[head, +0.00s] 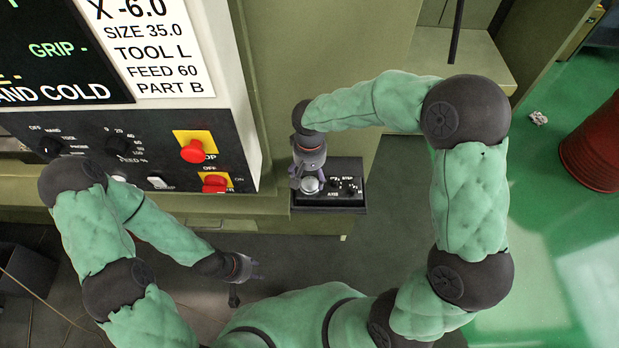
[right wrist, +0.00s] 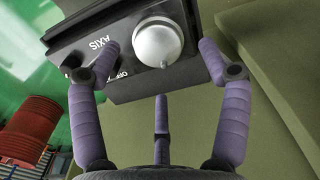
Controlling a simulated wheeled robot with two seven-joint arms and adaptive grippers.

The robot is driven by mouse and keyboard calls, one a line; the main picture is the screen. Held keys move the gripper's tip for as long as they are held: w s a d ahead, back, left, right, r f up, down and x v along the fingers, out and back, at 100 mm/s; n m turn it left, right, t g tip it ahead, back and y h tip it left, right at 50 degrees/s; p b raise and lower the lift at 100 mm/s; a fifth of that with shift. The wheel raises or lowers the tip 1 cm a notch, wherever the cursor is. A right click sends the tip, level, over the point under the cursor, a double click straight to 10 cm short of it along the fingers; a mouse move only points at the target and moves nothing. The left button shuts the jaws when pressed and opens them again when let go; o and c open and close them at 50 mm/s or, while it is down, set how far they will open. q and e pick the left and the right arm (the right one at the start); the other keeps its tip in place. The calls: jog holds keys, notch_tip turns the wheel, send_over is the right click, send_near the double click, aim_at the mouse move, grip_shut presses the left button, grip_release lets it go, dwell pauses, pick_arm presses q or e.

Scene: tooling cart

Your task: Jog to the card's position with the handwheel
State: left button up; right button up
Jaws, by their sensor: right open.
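The white card (head: 150,50), cut off at the top, reads X -6.0, SIZE 35.0, TOOL L, FEED 60, PART B. The handwheel (head: 311,185) is a silver knob on a black control box (head: 345,199). It also shows in the right wrist view (right wrist: 158,43), beside the AXIS and OFF lettering. My right gripper (head: 308,176) is over the handwheel. In the right wrist view its purple fingers (right wrist: 158,62) are spread, two flanking the knob and one below it; contact is not clear. My left gripper (head: 247,267) hangs low, away from the panel, too small to read.
The dark screen (head: 60,50) is cut off at the top left. Below it, the black panel has dials, a red button (head: 194,151) and a red switch (head: 215,184). A red drum (head: 597,145) stands at the right on green floor with free room.

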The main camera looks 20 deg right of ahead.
aim_at(310, 182)
jog(key=shift+f, duration=1.75)
jog(key=shift+r, duration=0.1)
jog(key=c, duration=1.1)
